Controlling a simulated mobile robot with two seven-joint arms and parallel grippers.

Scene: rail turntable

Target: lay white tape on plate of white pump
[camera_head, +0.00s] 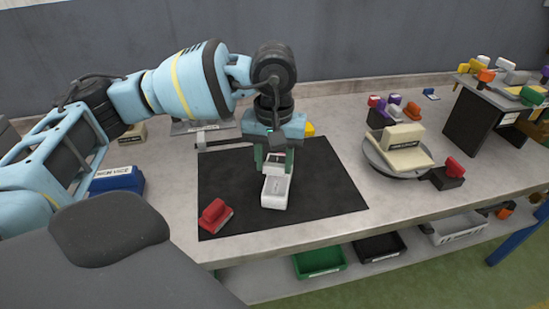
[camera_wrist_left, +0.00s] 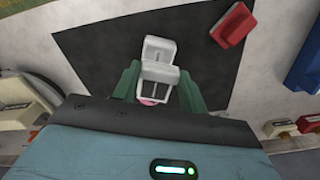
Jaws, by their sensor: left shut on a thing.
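My left gripper (camera_head: 275,165) reaches down over the black mat, its green fingers shut on a white boxy thing (camera_head: 275,192). In the left wrist view the white thing (camera_wrist_left: 160,52) shows between the fingers (camera_wrist_left: 156,84), with open recesses and a pinkish bit at its near end. I cannot tell whether it is one piece or two, or whether it touches the mat. I take it to be the white tape, though its label is hidden. A cream-white machine with a flat plate (camera_head: 405,150), perhaps the white pump, stands on the round turntable (camera_head: 372,153) at right.
A red block (camera_head: 215,215) lies on the mat's (camera_head: 325,185) front left. A blue box (camera_head: 117,180) stands left of the mat. A dark block with a red top (camera_head: 448,174) is beside the turntable. Small coloured parts stand behind it and on a raised stand (camera_head: 475,120).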

